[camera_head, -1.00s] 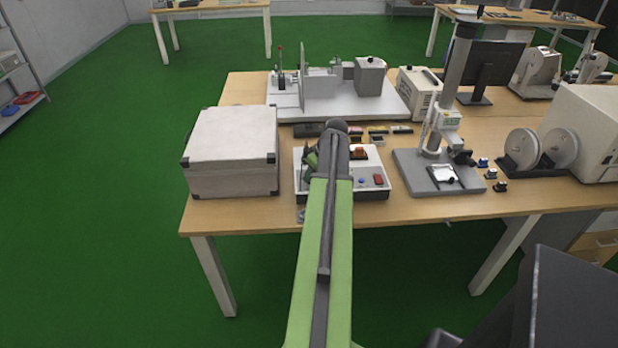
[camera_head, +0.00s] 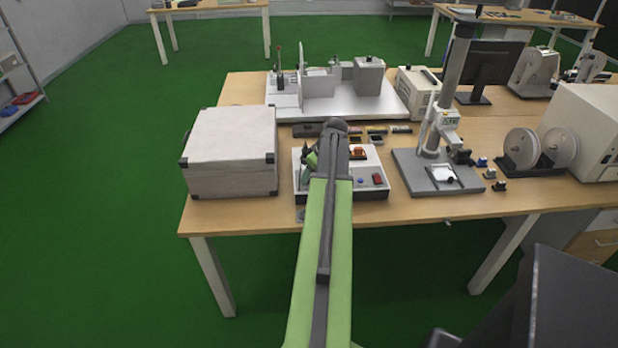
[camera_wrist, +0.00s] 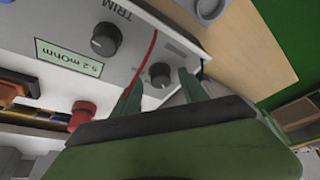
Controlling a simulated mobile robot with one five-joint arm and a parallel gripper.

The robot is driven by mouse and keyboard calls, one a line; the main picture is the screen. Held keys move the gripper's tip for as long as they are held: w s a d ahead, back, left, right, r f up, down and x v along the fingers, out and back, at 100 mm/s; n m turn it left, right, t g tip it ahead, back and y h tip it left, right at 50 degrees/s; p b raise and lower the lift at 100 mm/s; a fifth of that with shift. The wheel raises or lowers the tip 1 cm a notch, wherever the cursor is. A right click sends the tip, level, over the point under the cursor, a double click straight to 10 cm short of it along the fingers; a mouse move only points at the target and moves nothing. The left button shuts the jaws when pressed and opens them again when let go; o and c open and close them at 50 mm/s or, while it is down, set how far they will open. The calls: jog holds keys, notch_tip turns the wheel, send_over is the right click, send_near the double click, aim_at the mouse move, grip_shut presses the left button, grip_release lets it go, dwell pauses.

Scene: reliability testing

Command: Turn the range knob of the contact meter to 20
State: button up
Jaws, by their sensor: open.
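The contact meter is a pale panel (camera_wrist: 60,20) in the wrist view, with a green display (camera_wrist: 69,58) reading 9.2 mOhm. A dark knob (camera_wrist: 105,40) stands near the word TRIM. A second dark knob (camera_wrist: 159,75) sits near the panel's edge; its scale and pointer are too small to read. My gripper (camera_wrist: 160,92) is open, with one green finger on either side of this second knob. I cannot tell whether they touch it. In the head view, my arm partly covers a pale box (camera_head: 372,166) on the bench, and my gripper (camera_head: 308,165) is over its left part.
A red lead (camera_wrist: 143,65) crosses the panel beside the second knob. A red post (camera_wrist: 82,115) stands near the display. A large white case (camera_head: 230,150) is close on the left. A grey stand (camera_head: 440,185) is on the right.

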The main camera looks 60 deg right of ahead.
jog(key=shift+r, duration=0.1)
jog(key=p+v, duration=1.6)
jog(key=v, duration=0.1)
jog(key=shift+r, duration=0.2)
jog(key=shift+d, duration=0.1)
